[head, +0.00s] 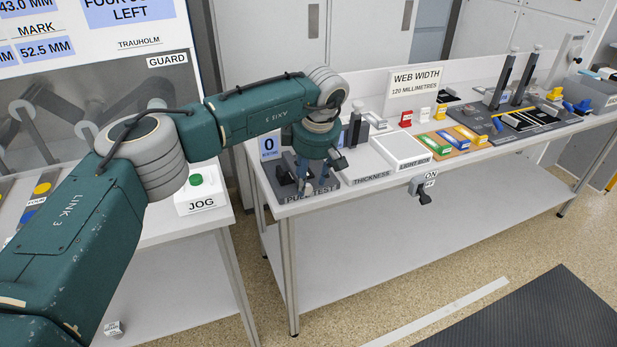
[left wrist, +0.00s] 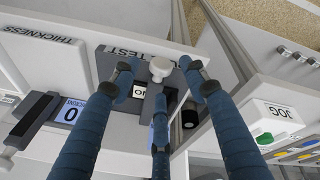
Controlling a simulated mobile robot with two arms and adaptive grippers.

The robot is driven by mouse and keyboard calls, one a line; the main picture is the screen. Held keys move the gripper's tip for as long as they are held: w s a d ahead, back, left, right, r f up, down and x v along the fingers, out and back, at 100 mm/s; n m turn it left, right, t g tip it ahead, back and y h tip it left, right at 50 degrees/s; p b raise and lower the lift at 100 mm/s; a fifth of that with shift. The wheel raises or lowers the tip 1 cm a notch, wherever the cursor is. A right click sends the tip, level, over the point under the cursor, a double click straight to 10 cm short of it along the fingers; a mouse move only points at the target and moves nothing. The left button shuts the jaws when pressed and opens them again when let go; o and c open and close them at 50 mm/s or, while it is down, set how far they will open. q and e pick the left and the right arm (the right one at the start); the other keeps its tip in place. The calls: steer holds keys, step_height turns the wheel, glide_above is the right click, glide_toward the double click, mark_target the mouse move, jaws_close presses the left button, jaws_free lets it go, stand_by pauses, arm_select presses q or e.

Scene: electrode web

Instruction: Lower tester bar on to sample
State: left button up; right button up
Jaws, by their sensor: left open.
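The pull tester, a dark grey fixture on a base marked PULL TEST (head: 312,193), stands at the left end of the long bench. My left gripper (head: 314,178) points down over it and hides much of it. In the left wrist view its blue fingers are spread open, with a pale round knob (left wrist: 160,68) between and beyond their tips. Whether any finger touches the knob I cannot tell. The knob appears to sit on the tester's grey bar (left wrist: 157,92). A sample under the bar cannot be made out. My right gripper is not in view.
A display reading 0 newtons (head: 269,146) stands beside the tester. The light box (head: 402,148) and several coloured blocks are farther right along the bench. The JOG box (head: 201,195) with its green button is on the left bench, across a gap.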

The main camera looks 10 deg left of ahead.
arm_select(q)
steer(key=v, duration=1.1)
steer(key=shift+r, duration=0.35)
steer(key=shift+s+d, duration=0.1)
steer(key=shift+d, duration=0.05)
